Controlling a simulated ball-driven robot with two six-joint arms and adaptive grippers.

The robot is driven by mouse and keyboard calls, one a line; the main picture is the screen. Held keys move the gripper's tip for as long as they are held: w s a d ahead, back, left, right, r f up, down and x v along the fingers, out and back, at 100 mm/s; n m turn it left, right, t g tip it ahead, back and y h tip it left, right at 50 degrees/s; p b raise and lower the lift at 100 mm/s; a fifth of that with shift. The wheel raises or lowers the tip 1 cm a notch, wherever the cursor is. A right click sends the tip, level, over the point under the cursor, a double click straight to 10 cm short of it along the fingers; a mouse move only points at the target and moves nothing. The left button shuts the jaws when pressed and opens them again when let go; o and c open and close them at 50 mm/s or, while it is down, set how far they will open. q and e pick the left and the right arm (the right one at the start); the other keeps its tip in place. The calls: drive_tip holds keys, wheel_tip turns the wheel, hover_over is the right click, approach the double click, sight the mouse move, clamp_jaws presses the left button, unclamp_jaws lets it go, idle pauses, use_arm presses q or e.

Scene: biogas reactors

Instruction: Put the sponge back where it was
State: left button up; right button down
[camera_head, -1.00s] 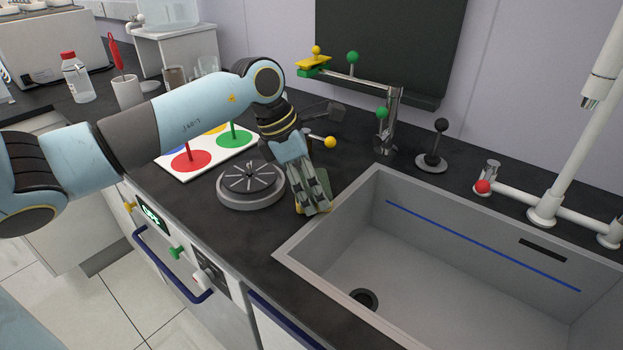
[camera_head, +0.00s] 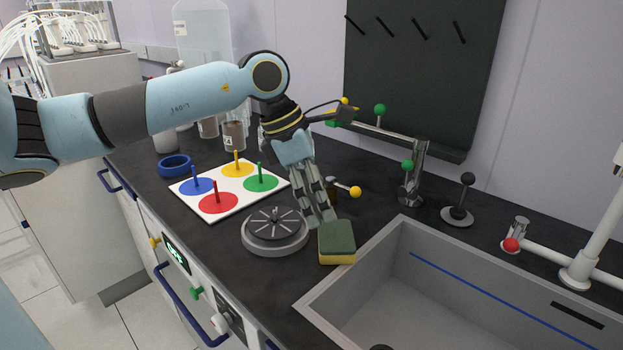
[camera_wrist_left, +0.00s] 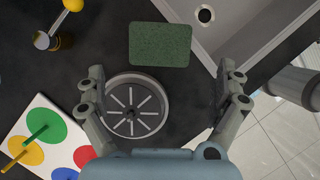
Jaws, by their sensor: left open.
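The sponge (camera_head: 337,238), dark green on top and yellow below, lies flat on the black worktop between a round grey plate device and the sink's left rim. Its green face also shows in the left wrist view (camera_wrist_left: 160,45), at the top middle. My left gripper (camera_head: 321,216) is just behind and above the sponge, fingers pointing down. In the left wrist view its fingers (camera_wrist_left: 162,72) are spread wide, with nothing held between them and the sponge beyond the tips. My right gripper is not in view.
The round device (camera_head: 275,231) stands close left of the sponge. The sink (camera_head: 440,300) is on the right. A white board with coloured discs and pegs (camera_head: 231,190) lies behind left. A yellow-knobbed valve (camera_head: 355,191) and a metal tap-like post (camera_head: 413,175) stand behind the sponge.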

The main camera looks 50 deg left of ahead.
use_arm(q)
drive_tip(key=v, duration=0.3)
drive_tip(key=shift+r, duration=0.15)
idle(0.4)
